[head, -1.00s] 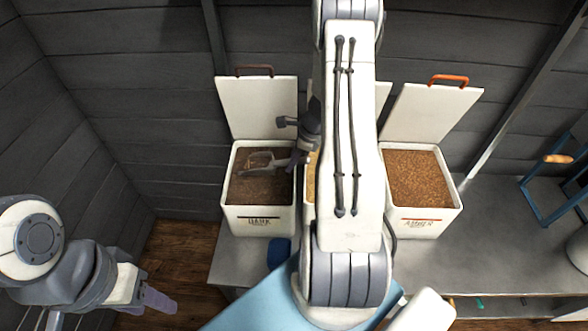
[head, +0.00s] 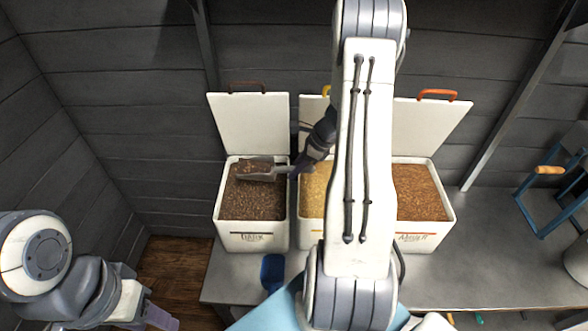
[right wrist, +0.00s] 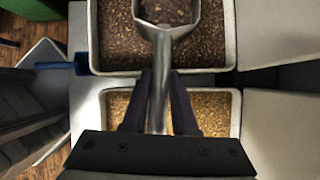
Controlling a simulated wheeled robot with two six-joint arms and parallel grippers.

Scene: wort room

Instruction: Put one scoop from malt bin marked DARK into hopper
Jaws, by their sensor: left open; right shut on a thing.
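The open white malt bin marked DARK (head: 230,240) stands leftmost of three bins and holds dark brown grain (head: 255,203). My right gripper (head: 297,170) is shut on the handle of a grey metal scoop (head: 268,176). The scoop is over the DARK bin and has dark grain in its pan; it also shows in the right wrist view (right wrist: 163,33). My left gripper (head: 160,318) is open and empty at the lower left, away from the bins. I cannot clearly make out the hopper.
A bin of pale grain (head: 313,196) stands in the middle, partly behind my right arm. The AMBER bin (head: 428,243) is to its right. A blue scoop-like object (head: 272,272) lies before the DARK bin. A blue frame (head: 545,205) stands at the right; the grey counter (head: 480,260) between is clear.

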